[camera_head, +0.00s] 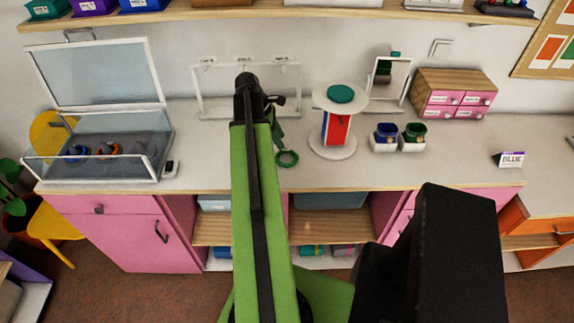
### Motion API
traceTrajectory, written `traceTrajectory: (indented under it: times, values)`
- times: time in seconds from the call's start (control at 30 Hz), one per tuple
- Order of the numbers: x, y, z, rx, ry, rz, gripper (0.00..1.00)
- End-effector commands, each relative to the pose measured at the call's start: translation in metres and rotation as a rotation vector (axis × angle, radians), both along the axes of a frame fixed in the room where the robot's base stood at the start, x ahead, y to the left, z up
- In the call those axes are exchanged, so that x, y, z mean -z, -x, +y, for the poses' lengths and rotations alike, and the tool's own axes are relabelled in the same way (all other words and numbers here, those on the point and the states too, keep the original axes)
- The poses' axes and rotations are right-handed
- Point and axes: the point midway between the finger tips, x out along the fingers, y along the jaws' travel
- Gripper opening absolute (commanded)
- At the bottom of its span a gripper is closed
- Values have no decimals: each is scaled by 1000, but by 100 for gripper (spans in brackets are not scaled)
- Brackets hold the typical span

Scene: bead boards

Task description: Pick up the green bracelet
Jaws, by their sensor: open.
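My arm rises through the middle of the picture and hides part of the counter. My gripper (274,101) is a small dark shape at the arm's far end, partly hidden behind it; it is open, with nothing seen in it. A dark green piece lies between it and the ring, and I cannot tell whether the two touch.
A glass case (95,150) with its lid up holds blue and orange bracelets at left. A round stand (332,152) with a green disc on top is right of the ring. Blue and green items (414,133) sit in white holders. A white rack (197,95) stands behind my arm.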

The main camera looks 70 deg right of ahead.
Motion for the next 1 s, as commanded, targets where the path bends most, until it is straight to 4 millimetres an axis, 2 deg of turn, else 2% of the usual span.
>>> traceTrajectory:
  times: [0.13, 0.4, 0.67, 0.9, 0.97, 1.0]
  values:
    - [6, 2, -1, 0, 0, 0, 41]
    - [48, 18, -6, 2, 0, 0, 41]
    - [45, 20, -6, 1, -1, 0, 40]
    - [45, 20, -6, 1, -1, 0, 9]
    - [45, 20, -6, 1, -1, 0, 1]
    - [45, 20, -6, 1, -1, 0, 0]
